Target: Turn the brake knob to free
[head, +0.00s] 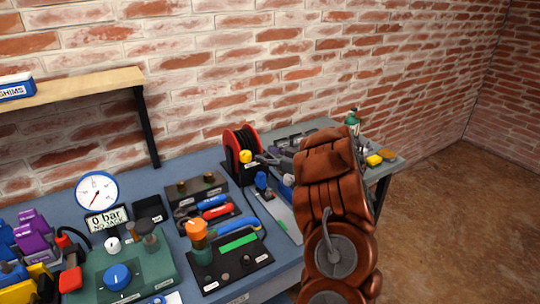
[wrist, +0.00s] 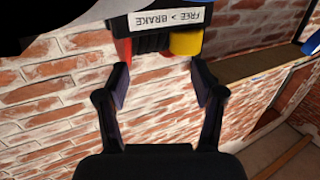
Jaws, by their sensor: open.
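The brake knob is yellow (head: 246,156) and sits on the front of a cable reel (head: 233,140) with red flanges and a black winding. In the wrist view the yellow knob (wrist: 186,43) shows beyond the fingertips, beside a white label (wrist: 170,18) reading "FREE > BRAKE", upside down there. My gripper (wrist: 160,78) is open and empty, with a finger on each side of the picture. The knob lies ahead of the gap, nearer the right finger, and appears apart from both. The direction the knob points cannot be told.
My brown arm covers the bench's right part in the head view. A tool tray (head: 205,212), a black panel with an orange knob (head: 196,230) and a green pump unit (head: 128,270) stand left and in front of the reel. A brick wall (head: 220,60) rises behind.

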